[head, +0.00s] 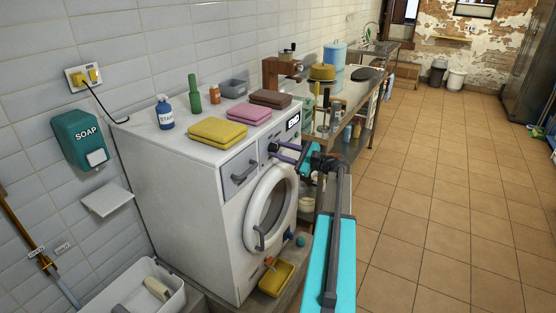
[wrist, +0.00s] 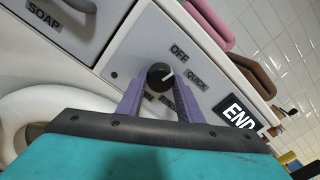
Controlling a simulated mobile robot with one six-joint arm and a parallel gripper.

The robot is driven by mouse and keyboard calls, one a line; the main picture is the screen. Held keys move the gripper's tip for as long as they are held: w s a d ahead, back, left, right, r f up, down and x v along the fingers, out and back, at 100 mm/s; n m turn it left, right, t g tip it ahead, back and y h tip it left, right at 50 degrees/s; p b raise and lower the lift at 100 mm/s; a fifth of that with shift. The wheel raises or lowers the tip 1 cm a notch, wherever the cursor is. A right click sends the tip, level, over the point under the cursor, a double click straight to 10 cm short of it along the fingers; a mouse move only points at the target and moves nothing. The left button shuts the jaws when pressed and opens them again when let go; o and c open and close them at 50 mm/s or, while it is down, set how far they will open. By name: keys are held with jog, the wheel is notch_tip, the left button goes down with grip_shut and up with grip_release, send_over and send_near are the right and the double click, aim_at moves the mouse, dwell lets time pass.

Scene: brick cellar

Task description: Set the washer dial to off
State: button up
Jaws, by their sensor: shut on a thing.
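The white washer (head: 165,185) stands against the tiled wall. Its dark round dial (wrist: 155,72) shows on the control panel in the wrist view. The labels OFF (wrist: 179,53) and QUICK (wrist: 196,81) are readable around it; other labels are partly hidden by the fingers. The dial's white mark points between OFF and QUICK. My gripper (wrist: 160,82) has its two purple fingers on either side of the dial, shut on it. In the head view my gripper (head: 284,153) is at the panel and covers the dial. A display (wrist: 239,114) reads END.
The round washer door (head: 267,215) is just below the panel, and the soap drawer (head: 240,172) is to its left. Folded towels (head: 217,132) and bottles stand on top. A cluttered bench (head: 340,135) is behind. The tiled floor (head: 440,200) to the right is clear.

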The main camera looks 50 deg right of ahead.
jog(key=shift+a+f+n+b, duration=0.1)
jog(key=shift+f+n+b, duration=0.1)
jog(key=shift+n+b, duration=1.1)
jog(key=shift+r, duration=0.1)
jog(key=o, duration=1.1)
jog(key=shift+c, duration=0.2)
jog(key=shift+r, duration=0.1)
jog(key=shift+s, duration=0.1)
jog(key=b+v, duration=0.2)
jog(key=v, duration=1.1)
jog(key=shift+s, duration=0.35)
